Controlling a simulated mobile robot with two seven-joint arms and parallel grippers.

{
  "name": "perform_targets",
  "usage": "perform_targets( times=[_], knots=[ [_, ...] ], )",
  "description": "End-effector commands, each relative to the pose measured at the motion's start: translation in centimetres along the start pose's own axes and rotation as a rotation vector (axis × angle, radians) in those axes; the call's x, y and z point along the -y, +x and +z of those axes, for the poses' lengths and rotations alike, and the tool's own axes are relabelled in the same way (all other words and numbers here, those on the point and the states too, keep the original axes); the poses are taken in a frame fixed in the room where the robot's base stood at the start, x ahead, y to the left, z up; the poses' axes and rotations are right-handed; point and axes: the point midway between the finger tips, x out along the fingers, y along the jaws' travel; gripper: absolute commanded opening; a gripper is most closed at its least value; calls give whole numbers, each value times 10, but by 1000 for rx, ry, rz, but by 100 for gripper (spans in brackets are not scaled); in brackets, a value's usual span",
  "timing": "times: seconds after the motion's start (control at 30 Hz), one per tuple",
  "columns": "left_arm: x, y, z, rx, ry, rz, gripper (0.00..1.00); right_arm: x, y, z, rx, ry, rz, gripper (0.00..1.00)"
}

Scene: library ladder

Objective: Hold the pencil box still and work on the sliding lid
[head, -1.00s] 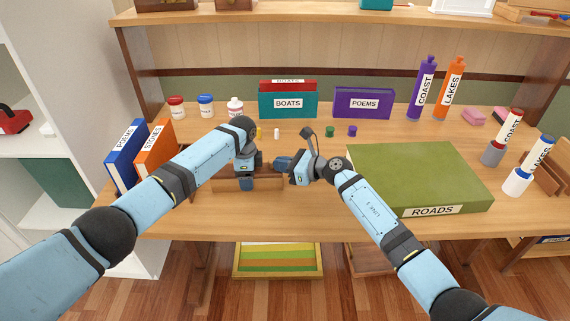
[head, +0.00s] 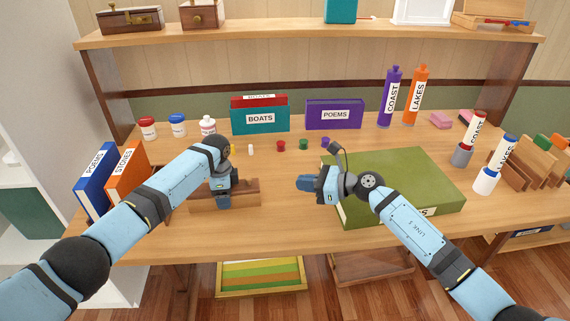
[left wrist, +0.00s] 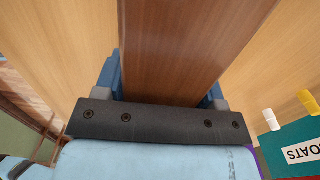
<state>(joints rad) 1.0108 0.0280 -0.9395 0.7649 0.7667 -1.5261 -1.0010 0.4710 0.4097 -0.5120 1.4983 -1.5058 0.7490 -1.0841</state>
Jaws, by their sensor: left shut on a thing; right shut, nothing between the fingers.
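The pencil box (head: 245,197) is a long brown wooden box lying flat on the table, left of the green book. My left gripper (head: 223,202) reaches down over it and is shut on it near its middle. In the left wrist view the box's brown wood (left wrist: 185,50) fills the space between the two blue fingers. My left gripper and arm hide part of the box, and I cannot tell how far the sliding lid is open. My right gripper (head: 304,183) is shut and empty, to the right of the box and apart from it, by the green book's left edge.
The large green book (head: 400,180) lies under my right arm. Small red (head: 281,145), green (head: 303,145) and purple (head: 325,143) pieces sit behind the box. Blue (head: 95,183) and orange (head: 127,172) books stand at left. The table in front of the box is clear.

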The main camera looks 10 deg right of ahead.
Motion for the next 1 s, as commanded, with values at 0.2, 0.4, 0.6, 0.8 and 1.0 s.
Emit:
perform_targets(
  times=[0.2, 0.4, 0.6, 0.8, 1.0],
  knots=[
    [0, 0, 0, 0, -1, 0, 35, 0, -1, 0, 0, 1, 0, 0],
    [0, 0, 0, 0, -1, 0, 93, 0, -1, 0, 0, 1, 0, 0],
    [0, 0, 0, 0, 0, 0, 93, 0, -1, 0, 0, 1, 0, 0],
    [1, -12, 0, 0, 0, -2, 93, 0, -1, 0, 0, 1, 0, 0],
    [1, -52, 0, -1, 1, -3, 93, 0, -1, 0, 0, 1, 0, 0]
  ],
)
